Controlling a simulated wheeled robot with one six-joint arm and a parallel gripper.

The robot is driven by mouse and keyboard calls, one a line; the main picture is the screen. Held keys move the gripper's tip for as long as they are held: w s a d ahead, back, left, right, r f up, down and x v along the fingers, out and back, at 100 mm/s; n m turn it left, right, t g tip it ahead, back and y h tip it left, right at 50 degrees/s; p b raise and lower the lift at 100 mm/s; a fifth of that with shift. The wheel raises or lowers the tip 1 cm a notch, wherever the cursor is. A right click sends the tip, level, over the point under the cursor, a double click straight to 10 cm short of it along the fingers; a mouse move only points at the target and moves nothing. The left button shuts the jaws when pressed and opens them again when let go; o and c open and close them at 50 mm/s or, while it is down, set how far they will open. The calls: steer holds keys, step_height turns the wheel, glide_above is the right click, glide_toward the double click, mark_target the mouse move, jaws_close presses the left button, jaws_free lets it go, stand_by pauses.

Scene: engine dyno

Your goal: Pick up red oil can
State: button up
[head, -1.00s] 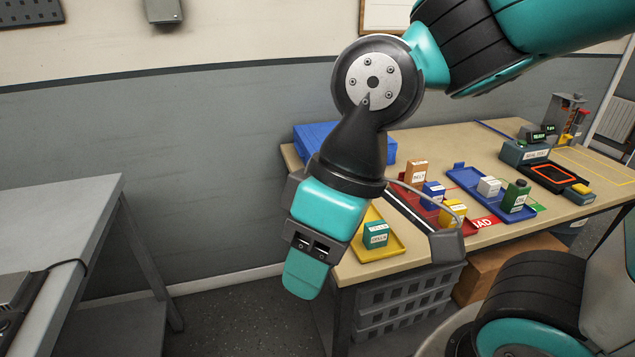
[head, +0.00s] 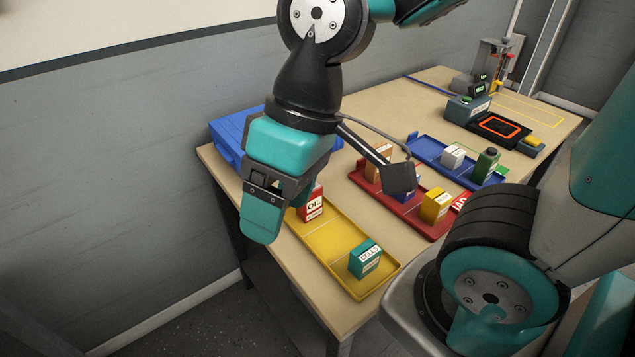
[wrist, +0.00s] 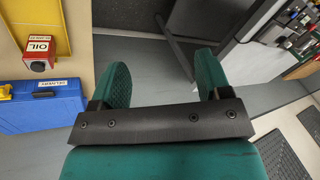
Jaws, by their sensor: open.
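The red oil can (head: 312,204) is a small red box with a white OIL label. It stands at the far end of the yellow tray (head: 322,247), partly hidden behind my gripper in the head view. My gripper (head: 262,217) hangs beside the table's left edge, to the left of the can and apart from it. In the wrist view the can (wrist: 39,54) shows at the upper left, well off to the side of my gripper (wrist: 166,78). The fingers are apart with nothing between them.
A teal CELLS box (head: 365,259) stands at the tray's near end. A blue case (head: 228,139) lies behind my gripper. A red tray (head: 428,225) and a blue tray (head: 425,152) hold several items. A scale (head: 500,127) stands at the back right.

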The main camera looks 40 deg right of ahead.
steer(key=w+d+f+m+h, duration=0.1)
steer(key=w+d+m+h, duration=0.1)
steer(key=w+d+m, duration=0.7)
steer(key=m+h+p, duration=0.2)
steer(key=m, duration=1.3)
glide_above(314, 208)
steer(key=w, duration=0.2)
step_height(314, 208, down, 3)
steer(key=f, duration=1.1)
steer(key=shift+d+f, duration=0.2)
steer(key=shift+f, duration=0.1)
steer(key=shift+a+f+p, duration=0.15)
steer(key=shift+f+p, duration=0.15)
steer(key=shift+f, duration=2.75)
steer(key=shift+c, duration=0.4)
steer(key=c, duration=1)
